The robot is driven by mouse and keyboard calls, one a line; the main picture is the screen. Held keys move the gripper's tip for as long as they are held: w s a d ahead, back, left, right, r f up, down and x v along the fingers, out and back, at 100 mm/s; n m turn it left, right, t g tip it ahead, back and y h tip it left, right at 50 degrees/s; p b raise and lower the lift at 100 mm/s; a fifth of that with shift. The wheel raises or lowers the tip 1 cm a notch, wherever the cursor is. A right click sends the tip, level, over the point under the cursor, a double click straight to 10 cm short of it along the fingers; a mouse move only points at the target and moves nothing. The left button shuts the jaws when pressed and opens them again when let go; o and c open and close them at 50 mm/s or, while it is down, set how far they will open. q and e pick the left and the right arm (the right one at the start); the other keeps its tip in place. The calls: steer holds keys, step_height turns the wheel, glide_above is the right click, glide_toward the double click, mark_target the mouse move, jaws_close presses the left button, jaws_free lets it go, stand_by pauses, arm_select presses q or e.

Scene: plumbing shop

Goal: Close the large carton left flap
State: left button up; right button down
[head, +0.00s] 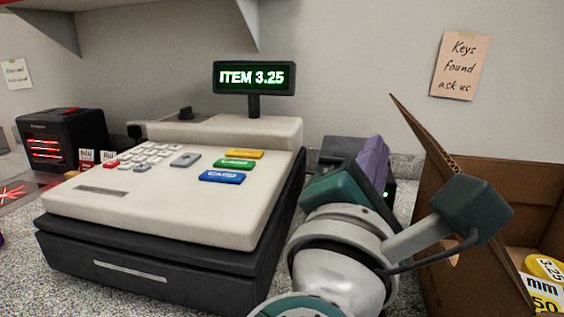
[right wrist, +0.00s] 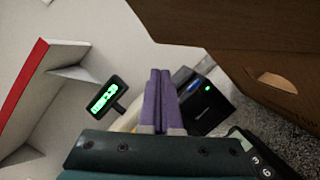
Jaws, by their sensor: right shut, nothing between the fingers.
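The large carton (head: 436,222) stands at the right in the head view, open at the top, with items inside. Its left flap (head: 424,127) sticks up and leans out to the left, seen nearly edge-on. In the right wrist view the flap (right wrist: 215,22) shows as a brown panel at the top right, above the carton side with a hand hole (right wrist: 277,81). My right gripper (head: 374,158) has purple fingers, shut and empty, left of the carton and apart from the flap. The closed fingers also show in the right wrist view (right wrist: 160,88). My left gripper is out of view.
A cash register (head: 170,195) with a lit price display (head: 254,77) fills the counter left of my right arm. A small black device (right wrist: 206,108) stands behind the fingers. A black box with red lights (head: 62,138) is at far left. Yellow-labelled goods (head: 545,287) lie in the carton.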

mark_target(436, 157)
arm_select(q)
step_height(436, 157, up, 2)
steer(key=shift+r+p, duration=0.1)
steer(key=shift+p, duration=0.4)
arm_select(e)
steer(key=shift+s+d+r, duration=0.2)
steer(key=shift+d+r, duration=0.25)
steer(key=shift+d, duration=0.1)
steer(key=shift+s+d+r, duration=0.2)
steer(key=shift+d+r, duration=0.25)
steer(key=shift+d, duration=0.05)
